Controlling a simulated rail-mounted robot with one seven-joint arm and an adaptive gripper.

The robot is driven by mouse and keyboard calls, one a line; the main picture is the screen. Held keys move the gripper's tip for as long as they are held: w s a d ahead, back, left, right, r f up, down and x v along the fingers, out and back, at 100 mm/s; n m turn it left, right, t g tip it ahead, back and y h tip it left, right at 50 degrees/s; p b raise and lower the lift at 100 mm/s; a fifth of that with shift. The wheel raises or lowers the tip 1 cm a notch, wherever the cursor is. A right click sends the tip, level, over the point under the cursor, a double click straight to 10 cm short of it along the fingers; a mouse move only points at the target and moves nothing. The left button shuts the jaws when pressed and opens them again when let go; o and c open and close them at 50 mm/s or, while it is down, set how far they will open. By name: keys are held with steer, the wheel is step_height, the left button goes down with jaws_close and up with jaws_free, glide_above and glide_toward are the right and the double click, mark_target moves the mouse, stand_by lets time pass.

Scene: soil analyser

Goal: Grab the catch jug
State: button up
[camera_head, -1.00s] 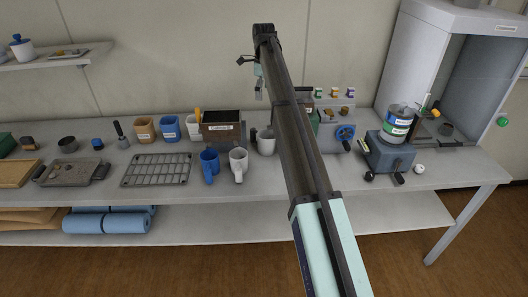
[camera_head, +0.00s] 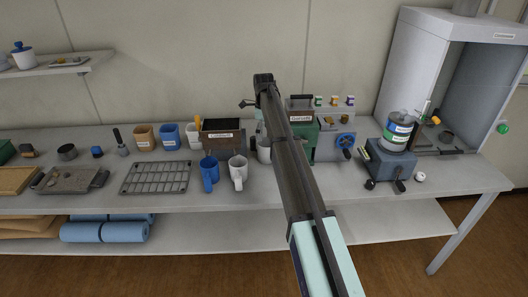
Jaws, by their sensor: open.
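A pale grey jug (camera_head: 264,153), which I take to be the catch jug, stands on the bench in front of the green machine. My arm covers its right side. My gripper (camera_head: 258,126) is mostly hidden behind the end of my arm. A small part of it shows just above the jug, pointing down. What shows of it is open and I see nothing held in it. Whether it touches the jug is not clear from this view.
A white mug (camera_head: 238,172) and a blue mug (camera_head: 209,173) stand close left of the jug. A labelled brown box (camera_head: 221,138) is behind them. The green machine (camera_head: 303,128) stands behind my arm. A blue-grey device (camera_head: 388,165) with a canister is to the right.

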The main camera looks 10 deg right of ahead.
mark_target(264, 143)
steer(key=shift+w+f+p, duration=0.15)
steer(key=shift+f+p, duration=1.2)
steer(key=shift+f, duration=1.95)
steer(key=c, duration=1.7)
steer(key=shift+r, duration=0.2)
